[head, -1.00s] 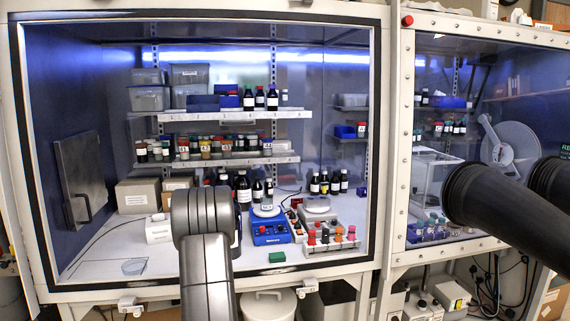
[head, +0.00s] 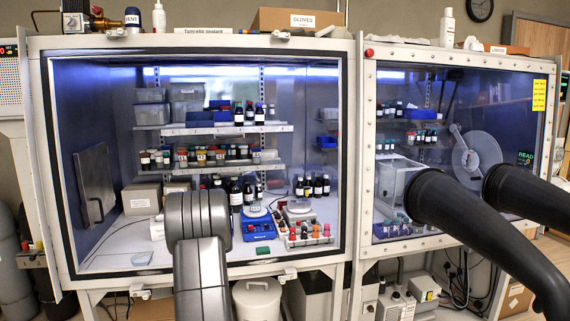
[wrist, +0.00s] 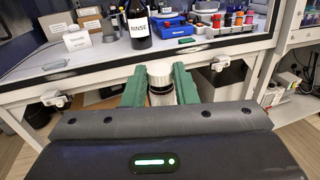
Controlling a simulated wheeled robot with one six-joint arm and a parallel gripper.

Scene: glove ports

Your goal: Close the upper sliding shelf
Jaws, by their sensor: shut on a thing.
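The upper shelf (head: 225,129) is a pale board inside the left cabinet in the head view, carrying dark bottles, clear boxes and blue trays. A lower shelf (head: 225,168) with several small jars is below it. I cannot tell how far either slides out. In the head view my wrist hides the fingers.
A dark RINSE bottle (wrist: 138,24) stands on the cabinet floor beyond my gripper. A blue device (head: 258,228) and a rack of bottles (head: 306,236) are farther right. A grey door plate (head: 96,187) is on the left wall. Black gloves (head: 470,220) jut out on the right.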

